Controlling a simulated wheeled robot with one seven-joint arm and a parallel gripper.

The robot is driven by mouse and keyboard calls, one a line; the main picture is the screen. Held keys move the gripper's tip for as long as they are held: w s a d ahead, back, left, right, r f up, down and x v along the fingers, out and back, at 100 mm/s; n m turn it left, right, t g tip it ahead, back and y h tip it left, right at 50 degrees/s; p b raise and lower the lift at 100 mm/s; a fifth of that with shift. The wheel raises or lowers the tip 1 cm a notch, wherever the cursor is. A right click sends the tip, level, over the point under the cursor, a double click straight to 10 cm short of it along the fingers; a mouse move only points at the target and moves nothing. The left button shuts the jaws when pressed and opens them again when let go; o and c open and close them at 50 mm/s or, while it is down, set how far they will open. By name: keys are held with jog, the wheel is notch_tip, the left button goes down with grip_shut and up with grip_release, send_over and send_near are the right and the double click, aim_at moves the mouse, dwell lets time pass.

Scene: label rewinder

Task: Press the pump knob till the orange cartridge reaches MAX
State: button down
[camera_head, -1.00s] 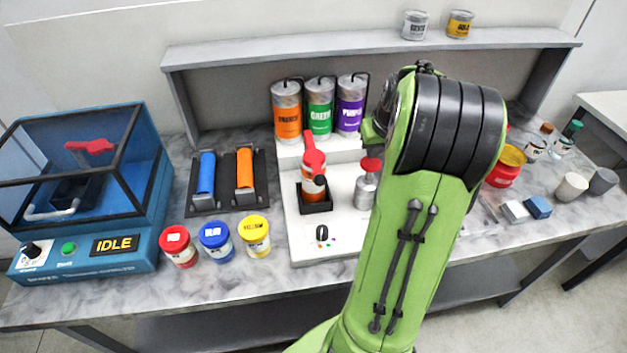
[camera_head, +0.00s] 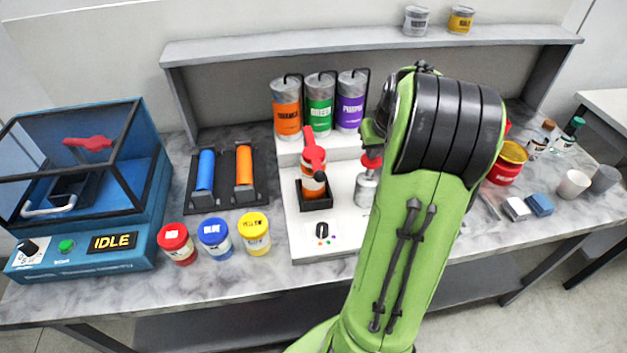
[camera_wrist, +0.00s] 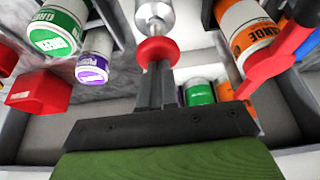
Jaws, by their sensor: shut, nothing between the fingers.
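The pump's red knob (camera_head: 371,161) tops the silver pump (camera_head: 365,188) on the white station. In the wrist view the knob (camera_wrist: 158,50) lies right at the tips of my shut, empty gripper (camera_wrist: 157,72); whether they touch is unclear. In the head view my arm hides most of my gripper. The orange cartridge (camera_head: 313,188) stands upright in a black holder (camera_head: 316,204) left of the pump, with a red lever (camera_head: 313,150) across its top. In the wrist view the cartridge (camera_wrist: 243,30) is at the right. I cannot read a MAX mark.
Orange (camera_head: 287,110), green (camera_head: 319,108) and purple (camera_head: 351,103) tanks stand behind. A small black dial (camera_head: 322,230) is in front. Red (camera_head: 177,244), blue (camera_head: 214,239) and yellow (camera_head: 255,233) jars stand left, near the blue machine (camera_head: 95,255) reading IDLE.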

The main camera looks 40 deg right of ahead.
jog(key=shift+f+b, duration=0.7)
jog(key=shift+f, duration=0.35)
notch_tip(320, 180, up, 4)
jog(key=p, duration=0.3)
jog(key=shift+f, duration=0.3)
dwell(0.4)
jog(key=shift+f+b, duration=1.5)
jog(key=shift+f, duration=0.25)
